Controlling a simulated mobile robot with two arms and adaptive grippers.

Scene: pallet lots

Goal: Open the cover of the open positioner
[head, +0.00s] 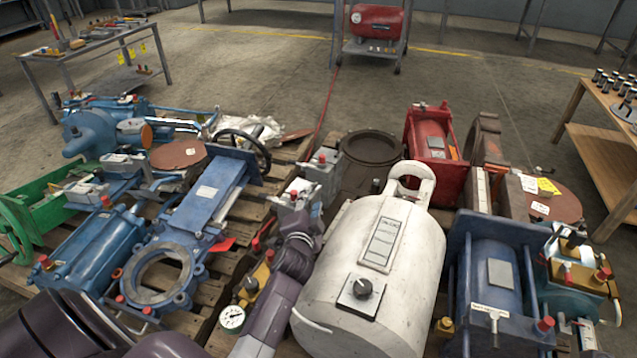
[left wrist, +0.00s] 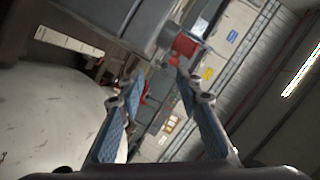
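A grey positioner box (head: 298,193) with a red plug stands at the middle of the pallets, left of the white cylinder. A similar grey box (head: 325,160) stands just behind it. I cannot tell which is the open positioner, or how its cover stands. My left gripper (head: 303,222) reaches in from below beside the nearer box; its fingers are hard to make out there. In the left wrist view my left gripper (left wrist: 160,80) is open, with nothing between its fingers. A grey housing with a red plug (left wrist: 186,45) lies just beyond the fingertips, apparently apart. My right gripper is not in view.
The large white cylinder (head: 395,262) is close on the right of my left arm. A blue valve (head: 200,205) lies to the left. A pressure gauge (head: 232,317) is near the arm. Red and blue actuators crowd the right; little room is free.

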